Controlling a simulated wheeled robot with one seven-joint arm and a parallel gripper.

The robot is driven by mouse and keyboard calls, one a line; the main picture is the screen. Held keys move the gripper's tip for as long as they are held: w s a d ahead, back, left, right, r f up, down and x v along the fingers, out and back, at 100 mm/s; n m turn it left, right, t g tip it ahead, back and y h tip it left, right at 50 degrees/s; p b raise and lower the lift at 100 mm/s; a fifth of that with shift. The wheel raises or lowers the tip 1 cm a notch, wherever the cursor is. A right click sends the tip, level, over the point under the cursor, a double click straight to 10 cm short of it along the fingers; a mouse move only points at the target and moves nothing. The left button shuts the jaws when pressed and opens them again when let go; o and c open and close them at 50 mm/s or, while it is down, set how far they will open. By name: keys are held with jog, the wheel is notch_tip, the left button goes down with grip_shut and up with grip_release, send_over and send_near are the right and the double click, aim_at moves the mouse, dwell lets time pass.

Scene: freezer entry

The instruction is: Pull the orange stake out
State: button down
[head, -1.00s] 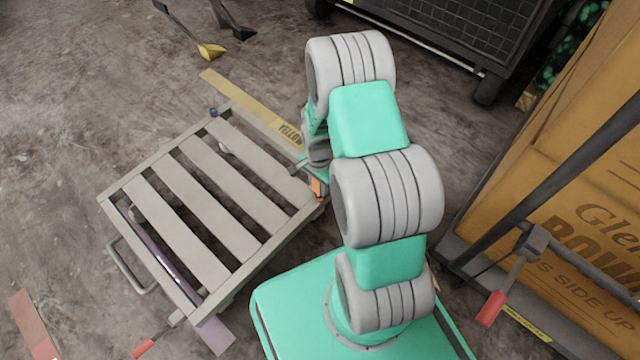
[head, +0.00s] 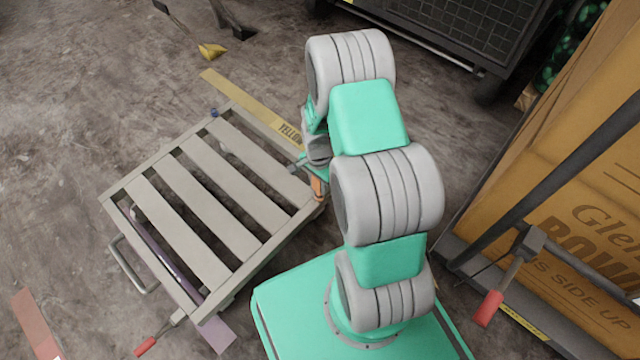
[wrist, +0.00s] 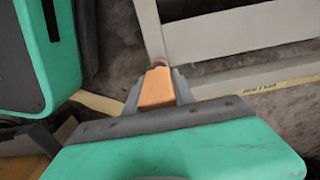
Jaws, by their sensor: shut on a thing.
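The orange stake (wrist: 157,88) shows in the wrist view as a tapered orange block between the two grey fingers of my gripper (wrist: 158,85). The fingers are shut on it from both sides. Its far end is at the corner of a pale slatted frame (wrist: 225,43), and a small brownish ring shows there. Whether the stake still sits in the frame's corner I cannot tell. In the head view a little of the orange stake (head: 317,186) shows beside the right corner of the slatted frame (head: 205,228). My arm hides most of the gripper there.
A large orange-brown box (head: 590,190) stands at right, with a red-handled lever (head: 490,305) in front. A dark mesh cart (head: 460,35) is at the back. A yellow strip (head: 250,108) lies behind the slatted frame. The floor at far left is mostly clear.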

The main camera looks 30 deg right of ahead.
jog(key=shift+r+p, duration=2.3)
jog(key=shift+r, duration=0.5)
